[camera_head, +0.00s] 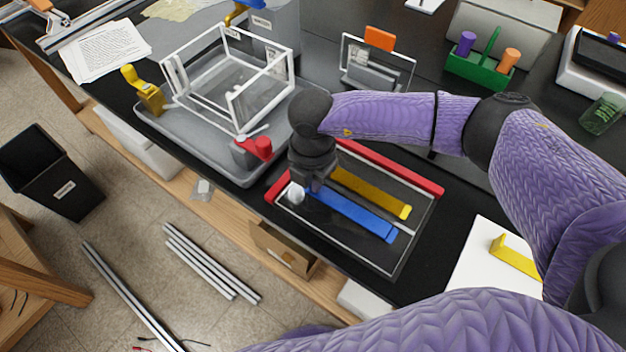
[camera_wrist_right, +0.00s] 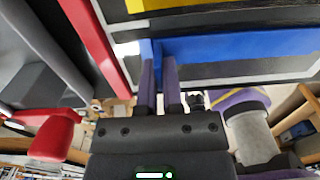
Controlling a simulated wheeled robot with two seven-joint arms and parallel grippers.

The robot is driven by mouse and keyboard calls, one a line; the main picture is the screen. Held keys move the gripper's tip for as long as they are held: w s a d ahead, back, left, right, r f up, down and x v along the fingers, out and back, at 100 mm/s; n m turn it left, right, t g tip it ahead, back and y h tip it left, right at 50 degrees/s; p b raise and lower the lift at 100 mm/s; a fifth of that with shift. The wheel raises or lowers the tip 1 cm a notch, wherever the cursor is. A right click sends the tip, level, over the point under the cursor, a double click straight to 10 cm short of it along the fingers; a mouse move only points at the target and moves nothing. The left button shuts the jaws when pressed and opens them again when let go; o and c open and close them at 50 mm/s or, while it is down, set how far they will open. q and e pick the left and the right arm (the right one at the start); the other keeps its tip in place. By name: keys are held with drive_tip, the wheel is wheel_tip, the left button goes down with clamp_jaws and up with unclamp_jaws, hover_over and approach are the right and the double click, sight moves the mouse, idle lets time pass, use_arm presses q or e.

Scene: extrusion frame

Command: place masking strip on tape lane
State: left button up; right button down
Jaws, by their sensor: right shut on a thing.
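A long blue strip (camera_head: 352,215), which looks like the masking strip, lies along a dark board (camera_head: 400,258) with a pale outline. My right gripper (camera_head: 312,185) is over its left end. In the right wrist view the gripper (camera_wrist_right: 160,75) points at the board, its fingers shut on the end of the blue strip (camera_wrist_right: 235,46). A yellow strip (camera_head: 372,193) lies beside the blue one, roughly parallel. A grey-white lane line shows beside the blue strip; I cannot tell whether the strip touches the board all along. My left gripper is not in view.
Red bars (camera_head: 395,168) edge the board at the back and left. A grey tray (camera_head: 218,152) with a white frame (camera_head: 232,75) stands to the left. A white sheet with a yellow bracket (camera_head: 515,257) lies to the right. A small white thing (camera_head: 295,194) sits beside the gripper.

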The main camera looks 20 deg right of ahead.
drive_tip(key=shift+f, duration=0.1)
drive_tip(key=c, duration=0.8)
unclamp_jaws()
use_arm(q)
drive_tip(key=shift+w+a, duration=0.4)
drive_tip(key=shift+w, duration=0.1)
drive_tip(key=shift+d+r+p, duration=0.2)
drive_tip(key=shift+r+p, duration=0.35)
drive_tip(key=shift+p, duration=0.05)
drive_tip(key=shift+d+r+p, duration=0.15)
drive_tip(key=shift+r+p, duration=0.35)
drive_tip(key=shift+p, duration=0.05)
use_arm(e)
wheel_tip(320, 180, up, 12)
drive_tip(key=shift+r, duration=0.15)
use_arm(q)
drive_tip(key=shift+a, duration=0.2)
